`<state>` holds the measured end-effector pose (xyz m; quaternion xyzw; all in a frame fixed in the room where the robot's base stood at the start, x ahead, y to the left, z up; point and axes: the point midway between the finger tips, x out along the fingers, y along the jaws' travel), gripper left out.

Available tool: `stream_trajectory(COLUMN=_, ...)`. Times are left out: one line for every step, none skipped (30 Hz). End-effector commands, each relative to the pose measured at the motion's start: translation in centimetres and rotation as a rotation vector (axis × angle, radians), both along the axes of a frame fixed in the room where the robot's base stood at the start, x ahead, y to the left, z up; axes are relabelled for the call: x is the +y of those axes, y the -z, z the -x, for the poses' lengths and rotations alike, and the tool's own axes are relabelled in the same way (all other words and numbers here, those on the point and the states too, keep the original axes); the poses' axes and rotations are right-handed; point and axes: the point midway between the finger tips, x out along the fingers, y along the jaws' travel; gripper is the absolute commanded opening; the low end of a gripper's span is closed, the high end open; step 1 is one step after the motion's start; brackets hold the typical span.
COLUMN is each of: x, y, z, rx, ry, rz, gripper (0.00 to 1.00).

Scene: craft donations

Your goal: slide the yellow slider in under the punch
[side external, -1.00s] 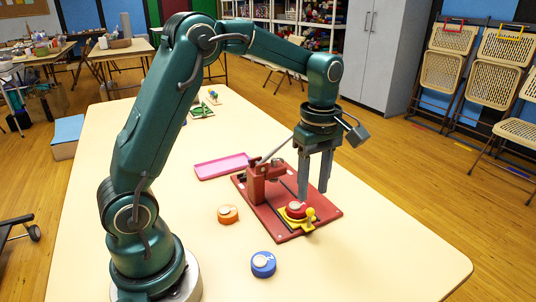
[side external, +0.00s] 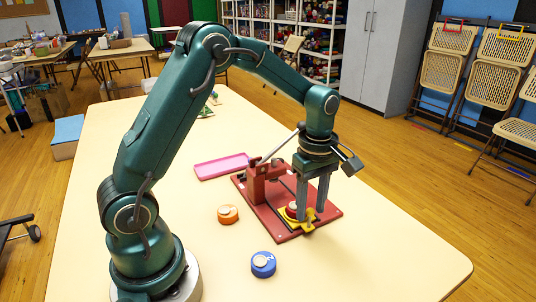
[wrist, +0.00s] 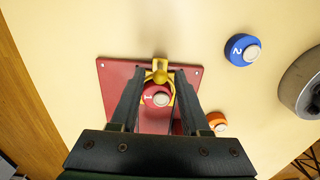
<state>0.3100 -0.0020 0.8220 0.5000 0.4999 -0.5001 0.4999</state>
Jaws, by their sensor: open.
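The yellow slider (side external: 288,219) sits at the near end of the red base plate (side external: 327,217), out from under the punch. It carries a red disc (side external: 291,210) marked 1, and its knob (wrist: 160,75) points away from the punch. The punch (side external: 257,186) is a red block with a raised grey lever at the plate's far end. My gripper (side external: 311,213) is open and low over the slider. In the wrist view its fingers (wrist: 158,100) straddle the knob and disc area; I cannot tell whether they touch. The fingers partly hide the slider in the side view.
An orange disc (side external: 228,214) and a blue disc (side external: 263,264) lie on the cream table (side external: 360,260) left of the plate. A pink tray (side external: 221,166) lies behind them, beside the punch. The table's right front is clear.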

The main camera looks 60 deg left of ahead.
Motion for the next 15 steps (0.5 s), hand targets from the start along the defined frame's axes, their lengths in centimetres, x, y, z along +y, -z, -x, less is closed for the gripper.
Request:
stream_trajectory(x=0.0, y=0.0, z=0.0, rx=0.0, ry=0.0, rz=0.0, gripper=0.35)
stream_trajectory(x=0.0, y=0.0, z=0.0, rx=0.0, ry=0.0, rz=0.0, gripper=0.23)
stream_trajectory(x=0.0, y=0.0, z=0.0, rx=0.0, ry=0.0, rz=0.0, gripper=0.08)
stream_trajectory(x=0.0, y=0.0, z=0.0, rx=0.0, ry=0.0, rz=0.0, gripper=0.0)
stream_trajectory(x=0.0, y=0.0, z=0.0, rx=0.0, ry=0.0, rz=0.0, gripper=0.0)
stream_trajectory(x=0.0, y=0.0, z=0.0, rx=0.0, ry=0.0, rz=0.0, gripper=0.0)
stream_trajectory(x=0.0, y=0.0, z=0.0, rx=0.0, ry=0.0, rz=0.0, gripper=0.0)
stream_trajectory(x=0.0, y=0.0, z=0.0, rx=0.0, ry=0.0, rz=0.0, gripper=0.0)
stream_trajectory(x=0.1, y=0.0, z=0.0, rx=0.0, ry=0.0, rz=0.0, gripper=0.0)
stream_trajectory(x=0.1, y=0.0, z=0.0, rx=-0.001, ry=-0.001, rz=0.0, gripper=0.0)
stream_trajectory(x=0.3, y=0.0, z=0.0, rx=-0.001, ry=-0.001, rz=0.0, gripper=0.0)
stream_trajectory(x=0.5, y=0.0, z=0.0, rx=-0.001, ry=-0.002, rz=0.0, gripper=0.0)
stream_trajectory(x=0.7, y=0.0, z=0.0, rx=-0.001, ry=-0.003, rz=0.0, gripper=0.0)
stream_trajectory(x=0.9, y=0.0, z=-0.1, rx=-0.001, ry=-0.004, rz=0.0, gripper=0.0)
stream_trajectory(x=1.2, y=0.0, z=-0.1, rx=-0.001, ry=-0.003, rz=0.0, gripper=0.0)
